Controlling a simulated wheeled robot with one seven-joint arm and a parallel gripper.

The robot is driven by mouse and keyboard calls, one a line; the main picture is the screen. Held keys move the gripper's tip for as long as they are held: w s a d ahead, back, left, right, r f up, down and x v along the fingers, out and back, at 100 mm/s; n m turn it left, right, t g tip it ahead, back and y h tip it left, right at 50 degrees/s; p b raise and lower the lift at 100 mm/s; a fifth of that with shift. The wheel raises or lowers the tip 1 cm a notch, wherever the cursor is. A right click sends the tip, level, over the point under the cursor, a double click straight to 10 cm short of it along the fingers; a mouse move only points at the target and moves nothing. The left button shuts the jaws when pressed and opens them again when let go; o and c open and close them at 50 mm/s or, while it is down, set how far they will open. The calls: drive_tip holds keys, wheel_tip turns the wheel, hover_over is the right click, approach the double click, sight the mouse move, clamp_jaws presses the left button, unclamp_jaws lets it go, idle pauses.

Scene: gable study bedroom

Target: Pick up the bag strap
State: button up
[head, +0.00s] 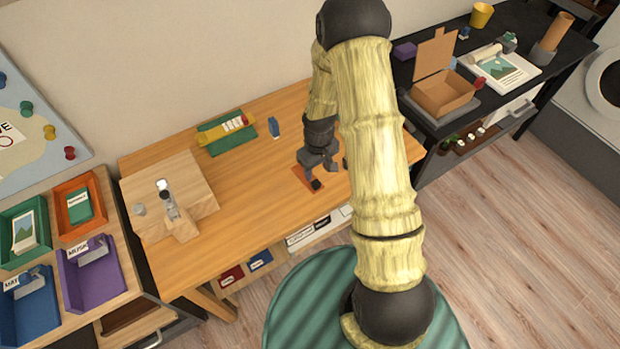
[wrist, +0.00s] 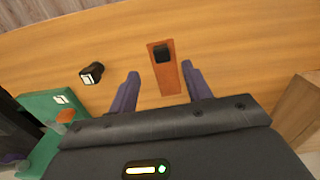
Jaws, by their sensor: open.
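A flat orange-brown strip with a black block at one end, which looks like the bag strap (head: 304,177), lies on the wooden table near its front edge. In the wrist view the strap (wrist: 169,80) lies between and beyond my two fingers, its black end (wrist: 162,53) away from my palm. My gripper (head: 325,166) is above the strap in the head view, pointing down. In the wrist view my gripper (wrist: 160,70) is open, with nothing held. I cannot tell the exact height of the fingertips above the strap.
A small black object (wrist: 91,73) lies left of the strap in the wrist view, and a green item (wrist: 38,150) is at lower left.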

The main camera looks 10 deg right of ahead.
sight(316, 182)
drive_tip(key=shift+f, duration=0.55)
drive_tip(key=shift+f, duration=0.1)
drive_tip(key=shift+a+f+p, duration=0.15)
drive_tip(key=shift+f+p, duration=0.65)
drive_tip(key=shift+f, duration=1.7)
clamp_jaws()
